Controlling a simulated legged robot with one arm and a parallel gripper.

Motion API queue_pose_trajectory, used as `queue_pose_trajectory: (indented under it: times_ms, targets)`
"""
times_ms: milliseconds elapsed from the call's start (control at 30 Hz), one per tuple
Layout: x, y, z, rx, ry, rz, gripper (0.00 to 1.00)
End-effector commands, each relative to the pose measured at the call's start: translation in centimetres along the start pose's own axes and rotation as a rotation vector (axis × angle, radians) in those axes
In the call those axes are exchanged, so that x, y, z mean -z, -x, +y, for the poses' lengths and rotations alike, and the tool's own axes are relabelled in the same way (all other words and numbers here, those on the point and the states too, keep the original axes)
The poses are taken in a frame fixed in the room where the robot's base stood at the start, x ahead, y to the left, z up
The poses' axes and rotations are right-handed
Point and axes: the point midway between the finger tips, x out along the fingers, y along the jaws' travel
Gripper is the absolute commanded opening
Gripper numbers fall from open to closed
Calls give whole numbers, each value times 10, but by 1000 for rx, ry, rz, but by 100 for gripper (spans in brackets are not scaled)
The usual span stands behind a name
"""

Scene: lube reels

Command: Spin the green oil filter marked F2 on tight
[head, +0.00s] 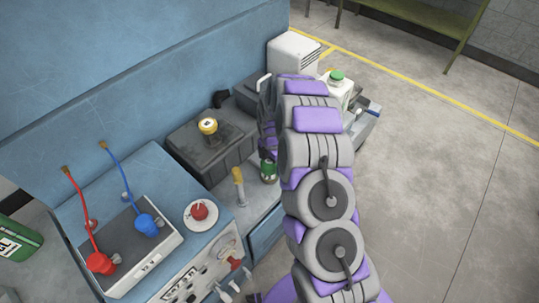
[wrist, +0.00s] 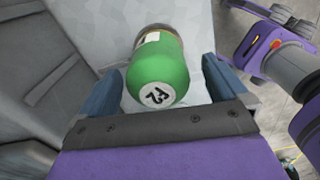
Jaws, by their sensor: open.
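The green oil filter (wrist: 165,70) marked F2 lies between the two fingers of my gripper (wrist: 163,66) in the wrist view. Its white end label with black "F2" faces the camera. My gripper is open, with a finger on each side of the filter and a gap visible on both sides. In the head view the green filter (head: 268,172) shows low beside the bench, just below my gripper (head: 268,150), which is mostly hidden by my arm.
A dark box (head: 208,150) with a yellow-topped cap stands left of the filter. A yellow-handled lever (head: 239,180) is close on its left. A panel with red and blue hose fittings (head: 125,255) is at front left. A white container (head: 338,90) with a green cap stands behind. Floor at right is clear.

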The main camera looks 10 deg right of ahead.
Motion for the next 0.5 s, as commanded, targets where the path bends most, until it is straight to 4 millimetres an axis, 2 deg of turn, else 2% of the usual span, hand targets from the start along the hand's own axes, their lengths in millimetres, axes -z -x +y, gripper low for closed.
queue_pose_trajectory:
  times_ms: [33, 200, 500]
  targets:
    - [2, -13, 0, 4, 2, -1, 100]
    - [4, -34, 2, 2, 3, -6, 100]
    - [1, -40, 1, -1, 2, -2, 100]
